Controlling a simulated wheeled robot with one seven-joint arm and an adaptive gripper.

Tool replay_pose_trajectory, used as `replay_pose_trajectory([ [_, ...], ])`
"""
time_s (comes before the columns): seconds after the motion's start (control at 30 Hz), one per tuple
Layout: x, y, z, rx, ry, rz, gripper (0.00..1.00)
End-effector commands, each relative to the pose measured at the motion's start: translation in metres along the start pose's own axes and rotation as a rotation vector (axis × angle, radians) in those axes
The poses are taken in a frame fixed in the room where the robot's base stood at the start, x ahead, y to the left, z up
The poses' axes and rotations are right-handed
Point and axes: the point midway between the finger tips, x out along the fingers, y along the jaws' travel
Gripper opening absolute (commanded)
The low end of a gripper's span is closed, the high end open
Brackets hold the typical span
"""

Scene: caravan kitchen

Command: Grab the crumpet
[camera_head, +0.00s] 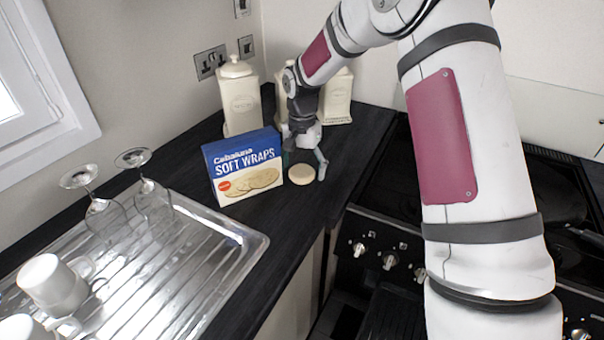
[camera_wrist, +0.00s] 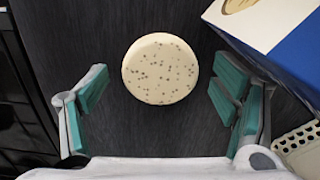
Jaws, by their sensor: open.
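The crumpet (camera_head: 301,174) is a round, pale cream disc lying flat on the dark worktop, just right of the soft wraps box. In the wrist view the crumpet (camera_wrist: 160,69) shows small dark holes on its top. My gripper (camera_head: 305,165) is just above and behind it. In the wrist view my gripper (camera_wrist: 160,95) is open, with a teal-padded finger on each side. The crumpet lies between the line of the fingers, slightly beyond their tips, with nothing held. Gaps show on both sides of it.
The soft wraps box (camera_head: 243,167) stands close left of the crumpet; its corner (camera_wrist: 265,25) is near the right finger. Cream canisters (camera_head: 239,97) stand behind. A metal drainer (camera_head: 190,262) with glasses and mugs is at left. A black hob (camera_head: 385,190) is at right.

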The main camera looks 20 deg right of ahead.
Motion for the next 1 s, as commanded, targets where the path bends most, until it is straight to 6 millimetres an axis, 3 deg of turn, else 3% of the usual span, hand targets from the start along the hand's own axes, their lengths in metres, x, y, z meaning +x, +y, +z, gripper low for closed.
replay_pose_trajectory([
  [0.1, 0.000, 0.000, 0.000, 0.000, 0.000, 0.000, 0.81],
  [0.13, 0.000, 0.000, 0.000, 0.000, 0.000, 0.000, 0.76],
  [0.3, -0.001, 0.000, 0.000, 0.000, 0.000, 0.000, 0.38],
  [0.33, -0.001, 0.000, 0.000, 0.000, 0.000, 0.000, 0.34],
  [0.77, -0.005, -0.001, -0.001, 0.000, 0.002, -0.001, 0.34],
  [1.0, -0.031, -0.001, -0.001, 0.000, 0.004, -0.003, 0.34],
])
